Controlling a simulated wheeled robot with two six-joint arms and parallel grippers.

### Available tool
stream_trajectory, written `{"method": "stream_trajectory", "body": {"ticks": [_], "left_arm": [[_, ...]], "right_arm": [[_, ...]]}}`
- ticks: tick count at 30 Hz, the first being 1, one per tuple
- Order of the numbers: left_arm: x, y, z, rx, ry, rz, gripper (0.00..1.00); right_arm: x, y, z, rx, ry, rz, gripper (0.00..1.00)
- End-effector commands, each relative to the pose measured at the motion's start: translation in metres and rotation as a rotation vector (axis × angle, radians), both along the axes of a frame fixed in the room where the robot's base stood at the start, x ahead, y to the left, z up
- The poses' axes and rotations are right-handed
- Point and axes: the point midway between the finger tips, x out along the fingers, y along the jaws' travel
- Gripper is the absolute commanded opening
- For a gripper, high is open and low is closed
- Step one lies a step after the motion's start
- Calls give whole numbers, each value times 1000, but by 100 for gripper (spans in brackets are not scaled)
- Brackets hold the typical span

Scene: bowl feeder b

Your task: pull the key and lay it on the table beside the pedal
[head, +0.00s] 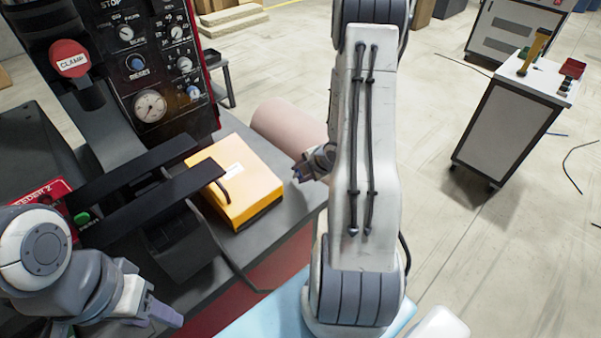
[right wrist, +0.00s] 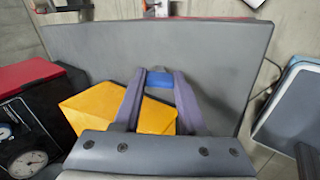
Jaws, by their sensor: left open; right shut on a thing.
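The yellow pedal (head: 262,200) sits on the grey table (head: 272,155), beside the red-sided machine panel. It also shows in the right wrist view (right wrist: 90,106), partly behind my fingers. My right gripper (right wrist: 160,74) is shut on a small blue piece (right wrist: 160,80), which looks like the key. The rest of the key is hidden. In the head view my right gripper (head: 299,174) is over the table's right side, to the right of the pedal, partly hidden by my arm. My left gripper (head: 172,314) is open and empty at the lower left.
Two black bars (head: 150,200) reach from the machine toward the pedal. A red CLAMP button (head: 69,59) and a gauge (head: 150,106) are on the machine at left. A white cabinet (head: 505,135) stands at right.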

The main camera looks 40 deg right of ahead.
Motion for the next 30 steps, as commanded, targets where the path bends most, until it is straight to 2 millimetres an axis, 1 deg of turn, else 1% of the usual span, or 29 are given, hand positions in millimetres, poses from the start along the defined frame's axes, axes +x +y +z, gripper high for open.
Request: {"method": "stream_trajectory", "body": {"ticks": [19, 20, 21, 22, 30], "left_arm": [[0, 0, -14, 0, 0, 0, 50], [0, 0, -13, 0, 0, 0, 50], [0, 0, -13, 0, 0, 0, 50], [0, 0, -13, 0, 0, 0, 50], [0, 0, -12, 0, 0, 0, 50]], "right_arm": [[0, 0, -14, 0, 0, 0, 0], [0, 0, -12, 0, 0, 0, 52], [0, 0, -12, 0, 0, 0, 68], [0, 0, -12, 0, 0, 0, 76], [-1, 0, -10, -1, 0, -1, 76]]}}
